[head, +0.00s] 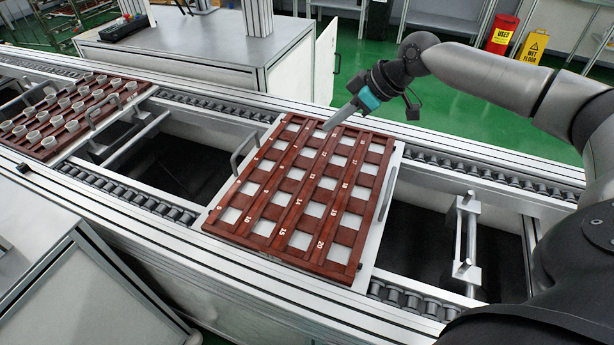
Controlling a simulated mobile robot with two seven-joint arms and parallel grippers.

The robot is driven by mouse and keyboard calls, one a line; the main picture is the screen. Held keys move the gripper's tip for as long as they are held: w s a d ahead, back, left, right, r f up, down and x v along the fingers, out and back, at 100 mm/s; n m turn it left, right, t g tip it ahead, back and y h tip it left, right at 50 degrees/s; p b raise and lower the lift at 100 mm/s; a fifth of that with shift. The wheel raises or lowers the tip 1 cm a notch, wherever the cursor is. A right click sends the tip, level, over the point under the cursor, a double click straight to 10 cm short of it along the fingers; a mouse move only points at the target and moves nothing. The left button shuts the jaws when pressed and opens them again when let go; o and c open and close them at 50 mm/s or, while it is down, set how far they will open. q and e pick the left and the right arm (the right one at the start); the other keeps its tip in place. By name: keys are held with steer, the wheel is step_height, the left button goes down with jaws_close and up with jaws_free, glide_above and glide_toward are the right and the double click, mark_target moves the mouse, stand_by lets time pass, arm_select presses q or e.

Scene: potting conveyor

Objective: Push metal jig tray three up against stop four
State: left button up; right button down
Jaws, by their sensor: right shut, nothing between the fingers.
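A metal jig tray (386,212) lies on the conveyor in the middle of the head view. It carries a red-brown grid with numbered, empty square pockets and has a handle at its left and right sides. My right gripper (329,126) is shut and empty. Its fingertips point down over the tray's far edge; I cannot tell whether they touch it. A metal bracket with a bar (466,241), possibly a stop, sits in the conveyor gap right of the tray, apart from it. No tray or stop number labels are readable. My left gripper is not in view.
A second tray (90,137) with several white cups stands at the left on the conveyor. The conveyor rollers (480,175) run along both sides, with rails and open gaps between. A grey cabinet (200,50) stands behind, and yellow and red floor signs (533,46) farther right.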

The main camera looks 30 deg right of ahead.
arm_select(q)
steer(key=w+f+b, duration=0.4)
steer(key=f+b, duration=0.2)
steer(key=b, duration=0.1)
arm_select(e)
glide_toward(296, 174)
steer(key=b+x, duration=0.2)
steer(key=x, duration=0.1)
steer(key=shift+w+f, duration=0.2)
steer(key=shift+w, duration=0.1)
arm_select(q)
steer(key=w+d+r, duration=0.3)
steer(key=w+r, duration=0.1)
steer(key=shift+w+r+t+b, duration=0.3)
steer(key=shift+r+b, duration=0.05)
steer(key=shift+b, duration=0.05)
arm_select(e)
steer(key=shift+x, duration=1)
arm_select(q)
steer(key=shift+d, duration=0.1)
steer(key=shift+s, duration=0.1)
arm_select(e)
steer(key=shift+s, duration=0.1)
